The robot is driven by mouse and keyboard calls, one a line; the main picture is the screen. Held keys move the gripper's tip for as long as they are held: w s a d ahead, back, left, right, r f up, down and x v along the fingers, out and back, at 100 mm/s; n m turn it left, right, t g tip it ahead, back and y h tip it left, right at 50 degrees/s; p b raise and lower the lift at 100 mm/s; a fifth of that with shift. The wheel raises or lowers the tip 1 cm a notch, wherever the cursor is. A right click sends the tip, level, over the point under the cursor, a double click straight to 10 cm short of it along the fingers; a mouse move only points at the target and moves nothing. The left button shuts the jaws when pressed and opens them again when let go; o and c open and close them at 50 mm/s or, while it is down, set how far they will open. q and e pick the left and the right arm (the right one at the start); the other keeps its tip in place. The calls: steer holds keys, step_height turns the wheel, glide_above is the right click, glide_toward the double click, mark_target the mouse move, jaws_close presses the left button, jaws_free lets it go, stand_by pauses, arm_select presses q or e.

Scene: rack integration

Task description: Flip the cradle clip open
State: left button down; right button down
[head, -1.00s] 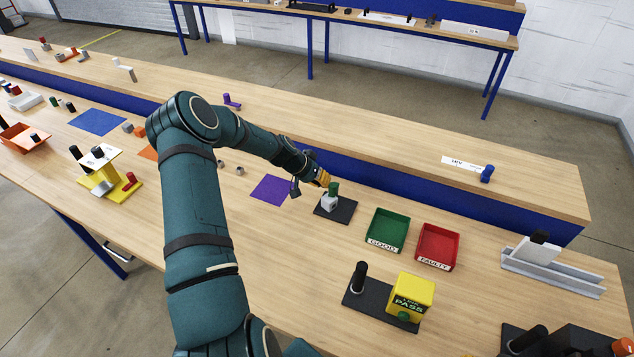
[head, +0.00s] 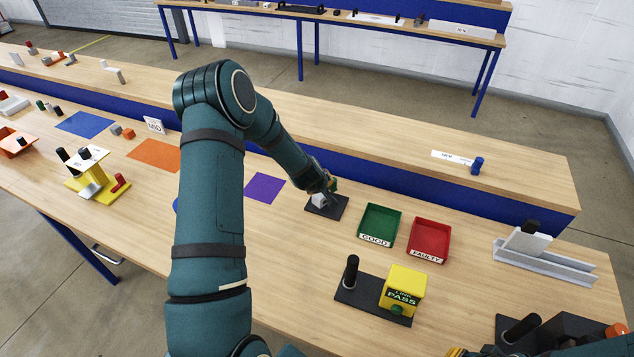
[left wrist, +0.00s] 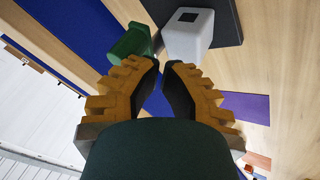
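The cradle is a black base plate (head: 338,211) with a grey-white block (head: 318,200) on it. A green part, probably the clip, stands at the block's far side, partly hidden by my left gripper (head: 330,185). In the left wrist view, the green part (left wrist: 130,42) lies beside the white block (left wrist: 188,33), which has a dark square opening. My left gripper (left wrist: 162,66) points at both, with a narrow gap between its fingertips and nothing held. I cannot tell whether it touches the green part. A yellow-orange sliver, apparently my right gripper (head: 456,352), shows at the bottom edge.
A green GOOD tray (head: 380,227) and a red FAULTY tray (head: 429,240) stand right of the cradle. A black fixture with a post and a yellow PASS box (head: 403,287) is nearer. A purple mat (head: 264,188) lies left. A raised shelf (head: 420,150) runs behind.

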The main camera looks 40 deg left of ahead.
mark_target(332, 185)
arm_select(q)
steer(key=shift+w+d+r+n+y+p, duration=0.1)
steer(key=shift+w+d+n+y+p, duration=0.2)
steer(key=shift+d+n+y, duration=0.4)
arm_select(e)
steer(key=shift+r, duration=0.55)
arm_select(q)
steer(key=shift+d+n+g+p, duration=0.15)
steer(key=shift+n+g+p, duration=0.25)
steer(key=shift+n, duration=0.4)
arm_select(e)
steer(key=shift+d+r, duration=0.2)
steer(key=shift+r, duration=0.1)
arm_select(q)
steer(key=shift+w+d, duration=0.2)
steer(key=shift+w, duration=0.05)
arm_select(e)
steer(key=shift+w+d+r, duration=0.1)
arm_select(q)
steer(key=shift+w+d, duration=0.35)
steer(key=shift+d, duration=0.15)
